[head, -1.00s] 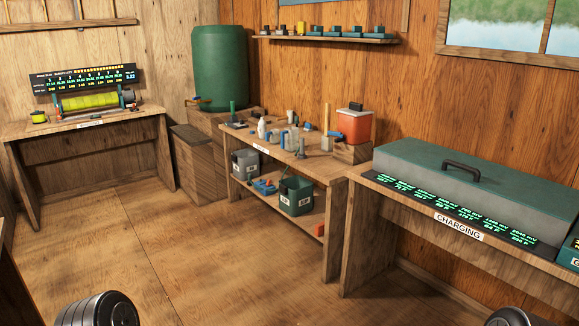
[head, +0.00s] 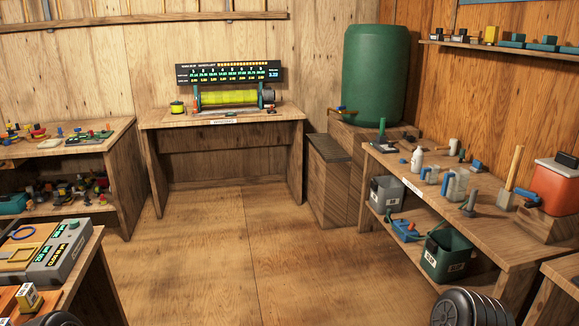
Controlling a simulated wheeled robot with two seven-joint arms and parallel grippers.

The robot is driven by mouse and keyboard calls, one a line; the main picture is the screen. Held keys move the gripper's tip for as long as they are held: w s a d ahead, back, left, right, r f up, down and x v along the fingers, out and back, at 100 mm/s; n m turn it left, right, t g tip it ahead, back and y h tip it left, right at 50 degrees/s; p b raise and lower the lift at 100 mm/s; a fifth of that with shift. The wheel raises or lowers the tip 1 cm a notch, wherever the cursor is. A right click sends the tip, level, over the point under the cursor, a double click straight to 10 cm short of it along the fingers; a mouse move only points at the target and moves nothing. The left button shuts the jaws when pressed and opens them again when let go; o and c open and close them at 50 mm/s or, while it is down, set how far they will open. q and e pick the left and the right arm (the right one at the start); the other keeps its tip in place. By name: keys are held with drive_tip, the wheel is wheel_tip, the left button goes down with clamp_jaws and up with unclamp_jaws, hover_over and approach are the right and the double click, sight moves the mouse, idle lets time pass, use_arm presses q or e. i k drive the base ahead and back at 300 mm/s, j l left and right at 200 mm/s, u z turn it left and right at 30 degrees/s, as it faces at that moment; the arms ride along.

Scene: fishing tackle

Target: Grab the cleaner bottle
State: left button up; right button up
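A small white bottle (head: 417,160) stands upright on the wooden workbench (head: 408,203) at the right of the head view. It is the likeliest cleaner bottle, but its label is too small to read. Several small blue and grey items stand to its right on the same bench. Neither gripper shows; only dark rounded parts of my arms show at the bottom edge, well short of the bench.
A green barrel (head: 374,75) stands behind the bench's left end. Grey and green buckets (head: 447,255) sit on its lower shelf. A winding bench (head: 222,122) stands at the back. Tables line the left side. The wooden floor (head: 235,262) between them is clear.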

sight(417, 160)
drive_tip(key=i+z, duration=0.3)
drive_tip(key=i, duration=0.2)
drive_tip(key=i+j+z, duration=0.1)
drive_tip(key=i+z, duration=0.25)
drive_tip(key=i, duration=0.15)
drive_tip(key=i+j+z, duration=0.3)
drive_tip(key=i, duration=0.2)
drive_tip(key=i+j+z, duration=0.35)
drive_tip(key=i+u, duration=0.3)
drive_tip(key=i, duration=0.25)
drive_tip(key=i+u, duration=0.35)
drive_tip(key=i, duration=0.2)
drive_tip(key=i+l+u, duration=0.3)
drive_tip(key=i, duration=0.25)
drive_tip(key=j, duration=0.05)
